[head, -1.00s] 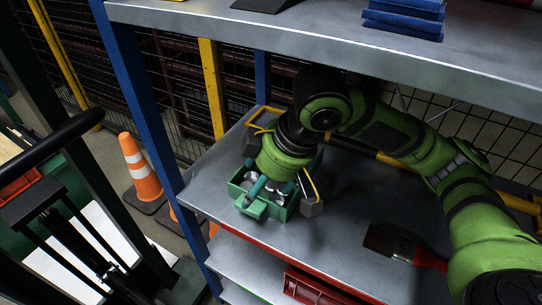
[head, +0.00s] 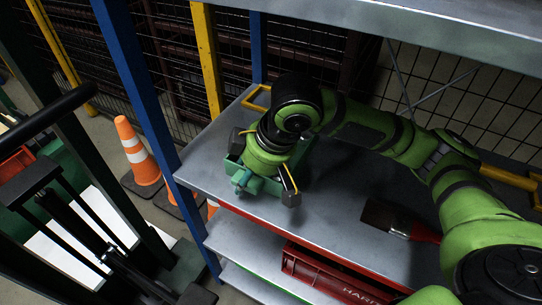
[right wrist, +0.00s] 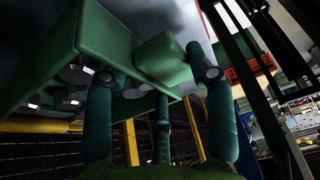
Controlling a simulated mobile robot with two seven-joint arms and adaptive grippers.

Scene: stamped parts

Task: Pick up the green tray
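The green tray (head: 268,188) stands on the grey metal shelf (head: 335,195), near its left end, with round metal parts inside. In the right wrist view the tray (right wrist: 50,45) fills the upper left, with its projecting tab (right wrist: 165,60) towards the middle. My right gripper (head: 254,178) is low over the tray's near end. In the right wrist view the gripper's (right wrist: 160,85) teal fingers are spread, some on the tray's inner side and one outside beside the tab. Firm contact cannot be told. My arm hides much of the tray. My left gripper is not in view.
An upper shelf (head: 400,22) is overhead, and a blue post (head: 141,95) stands left. A red crate (head: 325,278) is on the level below. Orange cones (head: 137,152) stand on the floor.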

